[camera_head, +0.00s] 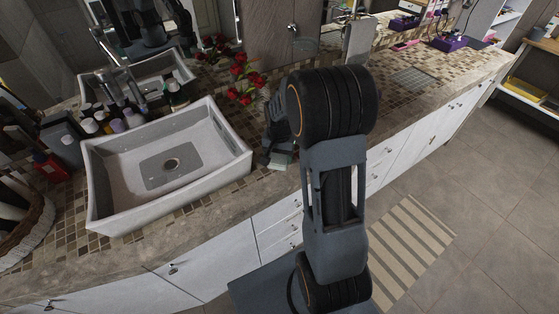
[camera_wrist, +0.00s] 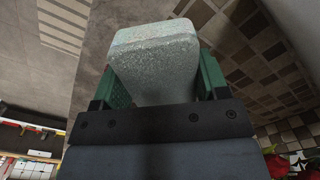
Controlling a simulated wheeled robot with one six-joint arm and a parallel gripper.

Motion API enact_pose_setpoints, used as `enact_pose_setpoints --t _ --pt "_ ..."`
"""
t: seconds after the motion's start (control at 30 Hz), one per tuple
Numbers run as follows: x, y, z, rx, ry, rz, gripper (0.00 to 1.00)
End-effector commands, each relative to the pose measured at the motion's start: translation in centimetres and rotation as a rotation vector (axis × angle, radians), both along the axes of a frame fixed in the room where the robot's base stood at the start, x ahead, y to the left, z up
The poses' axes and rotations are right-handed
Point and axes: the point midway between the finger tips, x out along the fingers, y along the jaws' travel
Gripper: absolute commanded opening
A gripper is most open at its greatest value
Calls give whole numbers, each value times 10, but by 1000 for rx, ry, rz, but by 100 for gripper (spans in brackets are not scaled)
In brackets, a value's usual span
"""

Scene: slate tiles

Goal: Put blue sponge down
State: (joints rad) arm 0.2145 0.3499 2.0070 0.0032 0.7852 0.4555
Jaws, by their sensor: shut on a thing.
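The sponge (camera_wrist: 155,50) is a pale grey-blue, speckled block with rounded corners. In the wrist view it sits between the two green-lined fingers of my gripper (camera_wrist: 164,82), which is shut on it, and its far end sticks out past the fingers. In the head view my gripper (camera_head: 279,150) hangs low over the tiled counter (camera_head: 263,178), just right of the white sink. A small pale part of the sponge (camera_head: 281,160) shows below the fingers near the counter's front edge. I cannot tell whether the sponge touches the counter.
The white sink (camera_head: 215,178) stands left of my gripper. Red flowers (camera_head: 243,82) are behind it, and several bottles (camera_head: 112,120) crowd behind the sink. The counter to the right (camera_head: 420,85) is mostly clear. A striped mat (camera_head: 415,245) lies on the floor.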

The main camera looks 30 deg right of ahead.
Motion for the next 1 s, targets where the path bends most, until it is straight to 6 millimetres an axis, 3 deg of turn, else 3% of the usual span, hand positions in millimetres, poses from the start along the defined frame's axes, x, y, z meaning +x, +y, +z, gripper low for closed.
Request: enact_pose_setpoints --t 0.4,0.87,0.9,1.0 --pt "4 -4 -36 0 1 1 46" --pt "4 -4 -44 0 0 1 46" --pt "5 -4 -42 0 0 1 72" --pt "4 -4 -41 0 0 1 81"
